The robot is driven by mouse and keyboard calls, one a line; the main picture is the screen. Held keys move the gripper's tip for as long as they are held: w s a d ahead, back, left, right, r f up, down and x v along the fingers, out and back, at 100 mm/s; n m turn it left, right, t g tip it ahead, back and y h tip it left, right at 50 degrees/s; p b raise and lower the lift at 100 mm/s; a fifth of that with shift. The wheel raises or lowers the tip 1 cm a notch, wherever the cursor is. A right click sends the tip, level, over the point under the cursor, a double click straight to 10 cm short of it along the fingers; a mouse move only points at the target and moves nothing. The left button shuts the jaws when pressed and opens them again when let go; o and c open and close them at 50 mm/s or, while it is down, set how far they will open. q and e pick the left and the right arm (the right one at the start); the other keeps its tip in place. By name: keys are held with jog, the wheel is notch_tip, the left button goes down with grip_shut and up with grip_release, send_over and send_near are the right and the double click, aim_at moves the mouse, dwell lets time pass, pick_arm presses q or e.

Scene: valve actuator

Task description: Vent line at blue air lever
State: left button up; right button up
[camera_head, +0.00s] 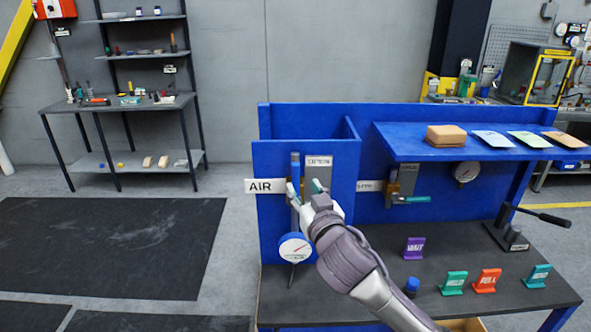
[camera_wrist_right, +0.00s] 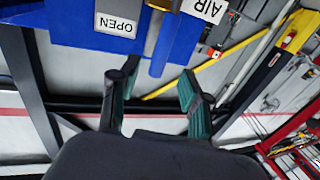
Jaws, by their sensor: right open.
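The blue air lever (camera_head: 296,166) stands upright on the left front face of the blue bench, beside a white AIR sign (camera_head: 265,186) and a grey plate with a small label (camera_head: 318,161). In the right wrist view that label (camera_wrist_right: 116,25) reads OPEN. My right gripper (camera_head: 305,188) is open in front of the lever's lower part, which it partly hides. In the right wrist view the blue lever (camera_wrist_right: 164,45) reaches toward the gap between my open fingers (camera_wrist_right: 152,84). I cannot tell whether they touch it. My left gripper is not in view.
A round gauge (camera_head: 294,248) sits just below the lever. A second valve with a teal lever (camera_head: 411,200) is to the right under the blue shelf (camera_head: 400,145). Several coloured signs, such as the purple one (camera_head: 414,247), stand on the dark bench top (camera_head: 400,290).

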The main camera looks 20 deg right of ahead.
aim_at(297, 177)
jog(key=w+p, duration=0.1)
jog(key=w, duration=0.5)
jog(key=shift+w+r+p, duration=0.1)
jog(key=shift+p, duration=0.25)
jog(key=shift+w, duration=0.55)
grip_shut()
